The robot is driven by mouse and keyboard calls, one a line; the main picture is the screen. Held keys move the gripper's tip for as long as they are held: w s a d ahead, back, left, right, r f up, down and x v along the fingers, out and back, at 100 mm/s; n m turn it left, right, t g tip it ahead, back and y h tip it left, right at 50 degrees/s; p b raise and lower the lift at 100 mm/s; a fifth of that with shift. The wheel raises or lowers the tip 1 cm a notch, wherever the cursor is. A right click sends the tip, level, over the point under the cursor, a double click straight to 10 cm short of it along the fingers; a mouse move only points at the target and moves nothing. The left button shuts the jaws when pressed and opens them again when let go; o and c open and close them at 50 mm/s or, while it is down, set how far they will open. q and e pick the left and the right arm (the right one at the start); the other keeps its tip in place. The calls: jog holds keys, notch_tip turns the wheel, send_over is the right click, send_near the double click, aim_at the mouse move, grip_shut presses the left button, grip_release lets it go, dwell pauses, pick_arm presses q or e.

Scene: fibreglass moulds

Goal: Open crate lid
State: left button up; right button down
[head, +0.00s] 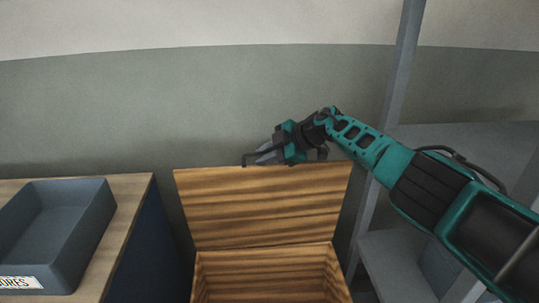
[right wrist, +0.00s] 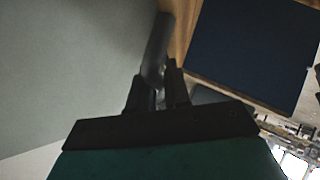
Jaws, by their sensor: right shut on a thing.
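The wooden crate lid (head: 262,210) stands raised at the back of the wooden crate (head: 265,257), steeply tilted or near upright. The crate's inside shows below it, cut off by the bottom of the head view. In the right wrist view the dark round bar (right wrist: 158,48) runs up from between the fingers (right wrist: 158,85). My left gripper is not in view.
A wooden-topped bench (head: 133,205) with a grey labelled tray (head: 95,215) stands left of the crate. A grey metal shelf rack (head: 395,125) stands close on the right. A grey-green wall (head: 130,110) is behind the lid.

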jog(key=shift+f, duration=0.1)
jog(key=c, duration=1.2)
grip_release()
jog(key=shift+s, duration=0.1)
